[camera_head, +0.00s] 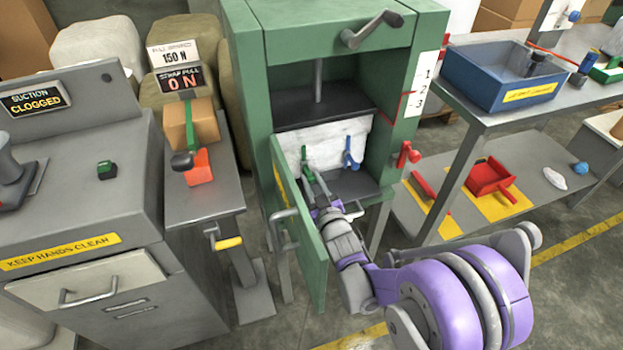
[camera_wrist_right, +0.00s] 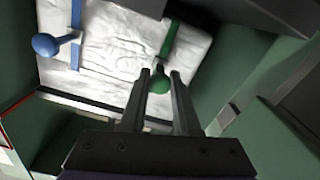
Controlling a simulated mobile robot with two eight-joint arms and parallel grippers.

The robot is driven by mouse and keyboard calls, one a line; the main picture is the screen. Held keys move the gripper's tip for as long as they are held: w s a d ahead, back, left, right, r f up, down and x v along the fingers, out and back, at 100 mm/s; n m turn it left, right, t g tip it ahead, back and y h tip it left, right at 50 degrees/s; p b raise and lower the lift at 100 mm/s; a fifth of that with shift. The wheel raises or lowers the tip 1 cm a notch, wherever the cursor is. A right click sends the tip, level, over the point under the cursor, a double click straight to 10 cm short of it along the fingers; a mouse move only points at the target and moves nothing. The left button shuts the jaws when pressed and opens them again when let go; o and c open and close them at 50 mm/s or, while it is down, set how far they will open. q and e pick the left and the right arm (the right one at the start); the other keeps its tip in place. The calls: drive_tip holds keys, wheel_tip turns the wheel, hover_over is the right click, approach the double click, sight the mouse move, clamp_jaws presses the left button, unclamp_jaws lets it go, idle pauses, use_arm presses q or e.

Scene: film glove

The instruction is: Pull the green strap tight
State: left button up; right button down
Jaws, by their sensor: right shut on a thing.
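A white bale (camera_head: 335,138) sits inside the green press, with a green strap (camera_head: 305,152) at its left and a blue strap (camera_head: 352,152) at its right. In the right wrist view the green strap (camera_wrist_right: 170,38) runs down the white bale (camera_wrist_right: 115,50) to a round green knob (camera_wrist_right: 160,84). My right gripper (camera_head: 314,184) reaches into the press through its open front. In the wrist view my right gripper (camera_wrist_right: 161,76) is shut on the green knob, one finger on each side. My left gripper is out of view.
The press's green door (camera_head: 300,235) stands open just left of my right arm. The blue strap's knob (camera_wrist_right: 46,45) is apart from my fingers. A blue bin (camera_head: 500,80) stands at right.

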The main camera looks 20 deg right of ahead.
sight(312, 181)
drive_tip(key=s, duration=0.5)
drive_tip(key=shift+d, duration=0.1)
drive_tip(key=c, duration=0.6)
unclamp_jaws()
drive_tip(key=s, duration=1)
drive_tip(key=shift+s+d, duration=0.2)
drive_tip(key=shift+s, duration=0.15)
